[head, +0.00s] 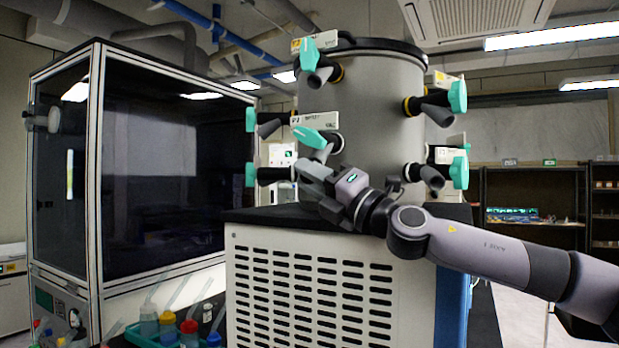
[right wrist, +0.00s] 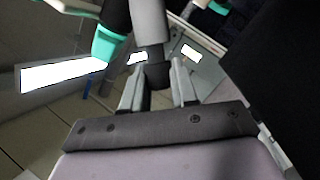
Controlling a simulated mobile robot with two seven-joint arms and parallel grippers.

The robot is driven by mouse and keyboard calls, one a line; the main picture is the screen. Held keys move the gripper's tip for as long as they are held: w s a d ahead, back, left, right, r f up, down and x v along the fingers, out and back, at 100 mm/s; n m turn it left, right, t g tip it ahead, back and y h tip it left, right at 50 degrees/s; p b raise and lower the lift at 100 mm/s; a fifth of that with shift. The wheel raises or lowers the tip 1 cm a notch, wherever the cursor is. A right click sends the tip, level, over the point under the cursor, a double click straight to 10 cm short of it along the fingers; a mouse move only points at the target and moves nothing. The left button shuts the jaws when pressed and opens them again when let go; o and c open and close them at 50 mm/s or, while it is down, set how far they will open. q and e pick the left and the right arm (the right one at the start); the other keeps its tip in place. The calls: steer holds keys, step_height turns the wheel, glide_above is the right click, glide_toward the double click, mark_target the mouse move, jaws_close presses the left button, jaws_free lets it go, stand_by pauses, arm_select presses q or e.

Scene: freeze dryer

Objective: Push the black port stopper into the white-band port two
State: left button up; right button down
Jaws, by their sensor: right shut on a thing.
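The grey drum (head: 375,110) carries several dark ports with teal handles. The white-band port two (head: 333,143) is at the lower front, below a white label and beside a teal handle (head: 312,137). My right gripper (head: 312,172) is just below that port's mouth. In the right wrist view my right gripper (right wrist: 159,84) is shut on the black port stopper (right wrist: 158,75). The stopper lies in line with the end of a grey port tube (right wrist: 149,24) and appears to meet it. I cannot tell how deep it sits. My left gripper is not in view.
A glass-fronted cabinet (head: 150,170) stands at the left. The drum stands on a white vented housing (head: 310,285). Other ports, such as the upper one (head: 320,76), stick out close by. Bottles with coloured caps (head: 168,328) stand at the lower left.

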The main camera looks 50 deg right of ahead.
steer(key=shift+d+r, duration=0.45)
stand_by(0.3)
steer(key=c, duration=0.8)
jaws_free()
steer(key=shift+f, duration=0.1)
steer(key=shift+a, duration=0.1)
steer(key=shift+s+f, duration=0.15)
steer(key=shift+f, duration=0.1)
steer(key=shift+s+d+b, duration=0.3)
steer(key=shift+s+b, duration=1.1)
steer(key=shift+s, duration=0.7)
steer(key=shift+s+d+b, duration=0.25)
steer(key=shift+s+b, duration=1.2)
steer(key=shift+s, duration=0.7)
steer(key=shift+s+d+b, duration=0.3)
steer(key=shift+s+b, duration=1.1)
steer(key=shift+s, duration=0.7)
